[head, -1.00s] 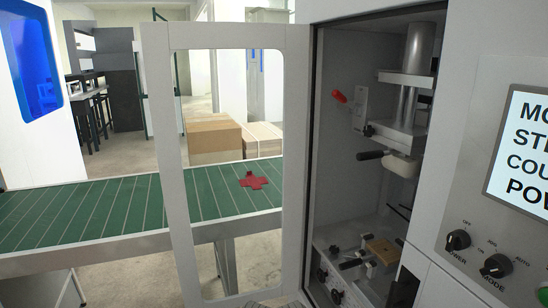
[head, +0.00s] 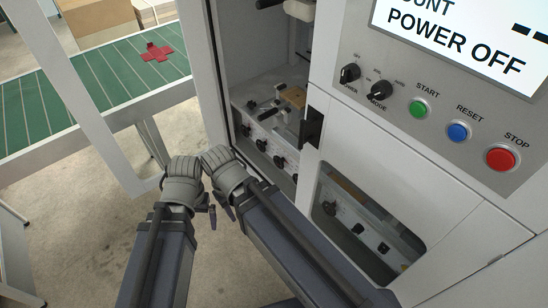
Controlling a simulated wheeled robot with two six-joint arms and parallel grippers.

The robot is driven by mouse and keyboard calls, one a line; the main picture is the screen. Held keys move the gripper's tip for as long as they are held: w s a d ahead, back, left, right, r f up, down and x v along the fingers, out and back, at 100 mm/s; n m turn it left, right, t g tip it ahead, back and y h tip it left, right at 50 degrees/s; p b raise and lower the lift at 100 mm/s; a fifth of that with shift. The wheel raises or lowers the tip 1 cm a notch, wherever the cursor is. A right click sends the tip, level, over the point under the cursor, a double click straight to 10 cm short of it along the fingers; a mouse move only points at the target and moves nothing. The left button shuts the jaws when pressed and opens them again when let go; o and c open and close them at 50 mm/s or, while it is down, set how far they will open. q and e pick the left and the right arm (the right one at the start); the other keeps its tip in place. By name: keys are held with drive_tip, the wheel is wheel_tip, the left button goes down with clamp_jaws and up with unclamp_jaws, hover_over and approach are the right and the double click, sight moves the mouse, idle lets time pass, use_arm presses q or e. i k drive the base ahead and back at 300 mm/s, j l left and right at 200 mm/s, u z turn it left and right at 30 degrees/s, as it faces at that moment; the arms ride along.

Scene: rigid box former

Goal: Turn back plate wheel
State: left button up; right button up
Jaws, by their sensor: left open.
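Several black wheels sit on the front of the grey block inside the open machine cabinet: a rear one (head: 245,130), a middle one (head: 261,145) and a front one (head: 279,162). I cannot tell by label which is the back plate wheel. A tan plate (head: 293,96) lies on top of the block. My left gripper (head: 212,214) is outside the cabinet, below and left of the wheels, and touches none of them. It is open and looks empty. My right gripper (head: 228,207) is close beside it, also outside; its fingers are mostly hidden.
The open cabinet door (head: 82,90) stands at left. Behind it a green conveyor (head: 110,75) carries a red cross-shaped blank (head: 157,52). The control panel (head: 440,130) with green, blue and red buttons is at right; its screen (head: 470,45) reads POWER OFF.

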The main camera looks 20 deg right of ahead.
sight(280, 162)
drive_tip(key=i+j+z, duration=0.1)
drive_tip(key=z, duration=0.25)
drive_tip(key=j+z, duration=0.4)
drive_tip(key=i+j+z, duration=0.1)
drive_tip(key=z, duration=0.25)
drive_tip(key=j, duration=0.1)
